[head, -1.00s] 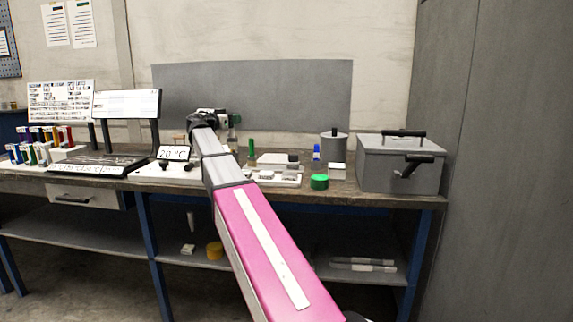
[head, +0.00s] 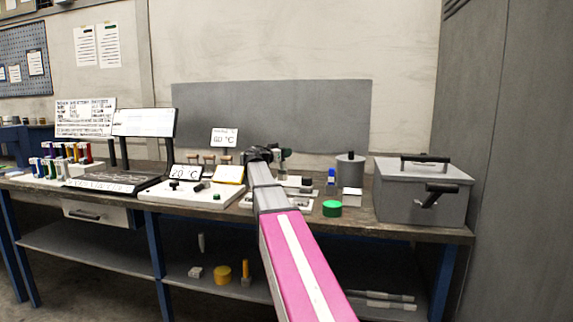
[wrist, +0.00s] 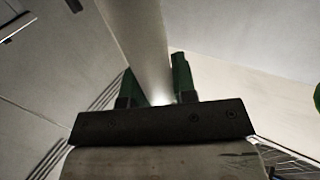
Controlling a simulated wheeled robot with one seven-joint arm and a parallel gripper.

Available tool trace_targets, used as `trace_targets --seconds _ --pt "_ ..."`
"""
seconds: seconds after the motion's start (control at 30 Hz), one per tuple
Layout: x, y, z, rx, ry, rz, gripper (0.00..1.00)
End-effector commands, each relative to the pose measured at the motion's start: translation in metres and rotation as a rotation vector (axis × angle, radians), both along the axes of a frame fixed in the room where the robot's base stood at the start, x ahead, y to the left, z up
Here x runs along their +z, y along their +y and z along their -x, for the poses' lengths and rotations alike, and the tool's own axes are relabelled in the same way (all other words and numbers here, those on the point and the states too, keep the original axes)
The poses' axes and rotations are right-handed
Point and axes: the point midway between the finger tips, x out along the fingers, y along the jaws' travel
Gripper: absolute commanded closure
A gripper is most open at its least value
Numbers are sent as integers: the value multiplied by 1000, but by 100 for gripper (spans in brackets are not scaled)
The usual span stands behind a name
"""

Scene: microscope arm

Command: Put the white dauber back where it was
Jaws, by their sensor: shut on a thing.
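My gripper (wrist: 155,85) has green fingers and is shut on a pale, smooth, long cylinder (wrist: 140,35), which I take to be the white dauber. The cylinder runs from between the fingers up out of the wrist view, so its far end is out of sight. In the head view my gripper (head: 281,155) is over the back of the bench, right of the 60 °C sign (head: 224,138). The dauber cannot be made out there, with the wrist and arm in front. Several wooden-topped items (head: 209,159) stand in a row below that sign; I cannot tell what they are.
The bench (head: 400,232) holds a white plate (head: 160,196) with a 20 °C sign (head: 186,171). Right of my arm are a green round item (head: 332,208), a blue-capped bottle (head: 331,177), a grey canister (head: 350,168) and a large grey box (head: 420,195). Colored tubes stand left.

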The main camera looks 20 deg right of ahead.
Motion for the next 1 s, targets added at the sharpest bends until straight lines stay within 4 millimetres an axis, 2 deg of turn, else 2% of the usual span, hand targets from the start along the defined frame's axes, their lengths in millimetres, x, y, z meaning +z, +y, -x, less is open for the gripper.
trace_targets --seconds 0.1,0.23,0.5,0.87,0.9,0.97,1.0 --pt "-5 -8 1 -1 0 1 100" --pt "-11 -9 1 0 1 0 100" --pt "-44 -9 1 0 1 0 100" --pt "-48 -9 1 0 0 0 100" --pt "-48 -9 1 0 0 0 71" --pt "-48 -9 1 0 0 0 52" --pt "-48 -9 1 0 0 0 49"
